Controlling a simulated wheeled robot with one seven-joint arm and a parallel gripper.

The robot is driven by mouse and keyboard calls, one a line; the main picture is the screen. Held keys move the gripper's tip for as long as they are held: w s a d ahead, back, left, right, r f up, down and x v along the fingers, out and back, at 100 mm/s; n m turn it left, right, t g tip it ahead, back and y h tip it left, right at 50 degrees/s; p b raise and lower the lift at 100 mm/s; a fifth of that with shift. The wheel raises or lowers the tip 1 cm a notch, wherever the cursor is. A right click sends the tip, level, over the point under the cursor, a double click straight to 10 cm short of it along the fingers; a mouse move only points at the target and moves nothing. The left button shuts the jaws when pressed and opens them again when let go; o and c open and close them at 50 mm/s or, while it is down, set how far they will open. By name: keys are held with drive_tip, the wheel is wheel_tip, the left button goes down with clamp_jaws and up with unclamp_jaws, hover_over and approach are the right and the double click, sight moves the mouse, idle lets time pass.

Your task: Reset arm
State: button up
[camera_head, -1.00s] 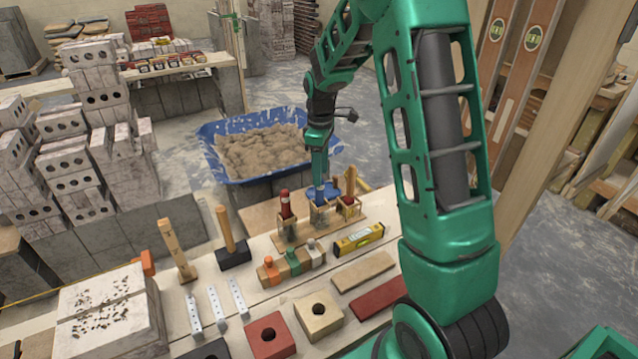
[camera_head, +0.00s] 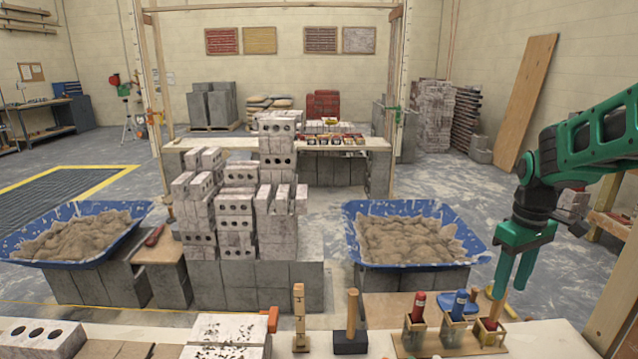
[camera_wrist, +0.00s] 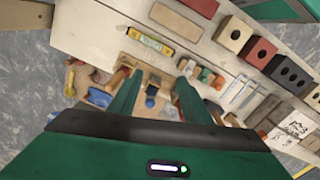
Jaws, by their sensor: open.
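My green gripper (camera_head: 512,268) is at the right in the head view, above the tool rack (camera_head: 405,345) at the bench's right. It also shows in the wrist view (camera_wrist: 152,82), with two fingers apart and nothing between them. Below it, the rack holds a red-handled tool (camera_head: 417,305), a blue-handled tool (camera_head: 459,303) and a wooden-handled tool (camera_head: 493,312). In the wrist view the blue tool (camera_wrist: 151,92) shows between the fingers, lower down; I cannot see any contact.
Mortar tubs stand at left (camera_head: 75,235) and right (camera_head: 410,235), with a block stack (camera_head: 240,205) between. A mallet (camera_head: 351,335) stands on the bench. In the wrist view, a yellow level (camera_wrist: 150,40) and bricks (camera_wrist: 232,35) lie on the bench.

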drive_tip(key=s+a+m, duration=0.1)
drive_tip(key=s+m, duration=0.9)
drive_tip(key=s, duration=1.5)
drive_tip(key=shift+w+f, duration=0.25)
drive_tip(key=shift+w, duration=0.4)
